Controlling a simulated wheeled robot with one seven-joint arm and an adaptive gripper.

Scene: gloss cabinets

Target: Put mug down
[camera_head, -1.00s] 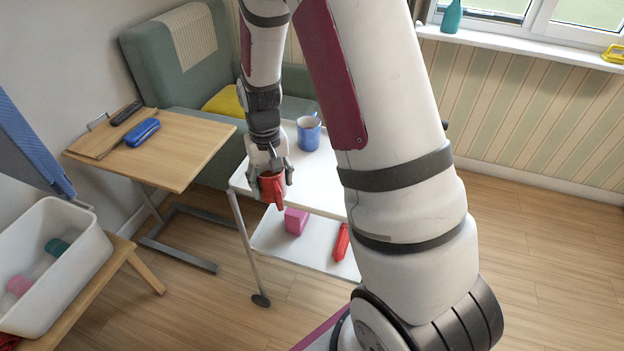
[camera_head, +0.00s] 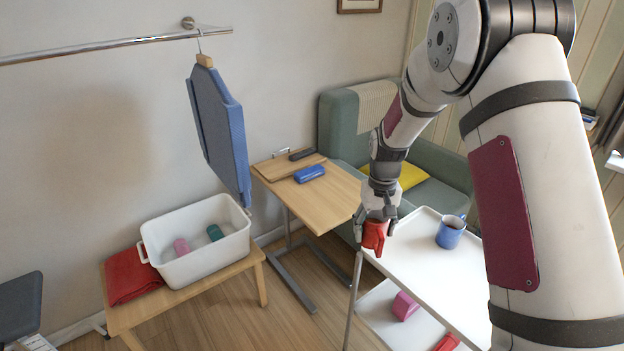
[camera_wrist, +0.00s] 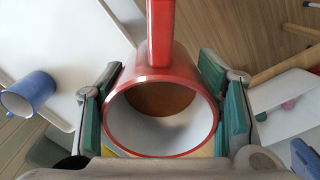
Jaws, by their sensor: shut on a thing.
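A red mug (camera_head: 373,238) is held by my gripper (camera_head: 376,222) in the head view, beside the left corner of the white trolley (camera_head: 425,268). Whether it is over the top or just off its edge is hard to tell. In the wrist view the red mug (camera_wrist: 160,75) sits between the two green-padded fingers of my gripper (camera_wrist: 163,110). Its open mouth faces the camera, showing a pale wall and brownish bottom, and its handle points up the picture. A blue mug (camera_head: 451,233) stands upright on the trolley top; it also shows in the wrist view (camera_wrist: 30,92).
A wooden side table (camera_head: 325,205) with a blue case (camera_head: 310,173) and dark object (camera_head: 302,154) stands left of the trolley. A white tub (camera_head: 200,262) and red cloth (camera_head: 130,277) rest on a bench. A blue folded board (camera_head: 220,130) hangs from a rail. The trolley top has clear room.

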